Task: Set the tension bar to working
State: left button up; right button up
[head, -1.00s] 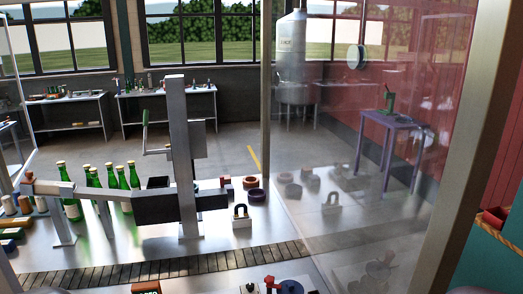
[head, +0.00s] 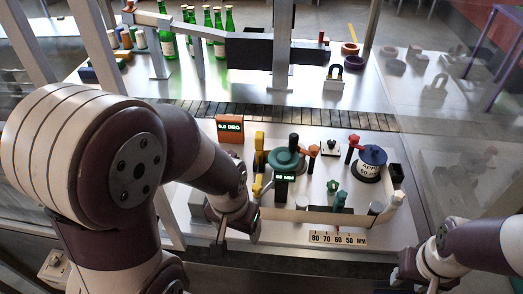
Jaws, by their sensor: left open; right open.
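No part is labelled as the tension bar, so I cannot tell for certain which one it is. A pale horizontal bar (head: 310,215) runs along the front of the metal worktop, behind a white scale (head: 338,239) marked 80 to 50 MM. Its left end is partly covered by my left gripper. My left gripper (head: 228,230) is open at the front left of the worktop, beside that end; its fingers are small and partly hidden. My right gripper (head: 402,274) is open at the lower right, off the worktop's front edge and apart from the fittings.
Behind the bar stand a green round fitting (head: 287,160), a red-handled lever (head: 352,145), a blue-topped drum (head: 372,157) and an orange display (head: 230,128) reading 0.0 DEG. A dark slatted conveyor (head: 290,113) crosses behind them. Green bottles (head: 219,22) stand farther back. A clear panel closes the right side.

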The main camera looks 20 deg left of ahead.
aim_at(397, 200)
jog(key=k+l+u, duration=0.15)
jog(key=u, duration=0.3)
jog(key=k+u, duration=0.45)
jog(key=i, duration=0.1)
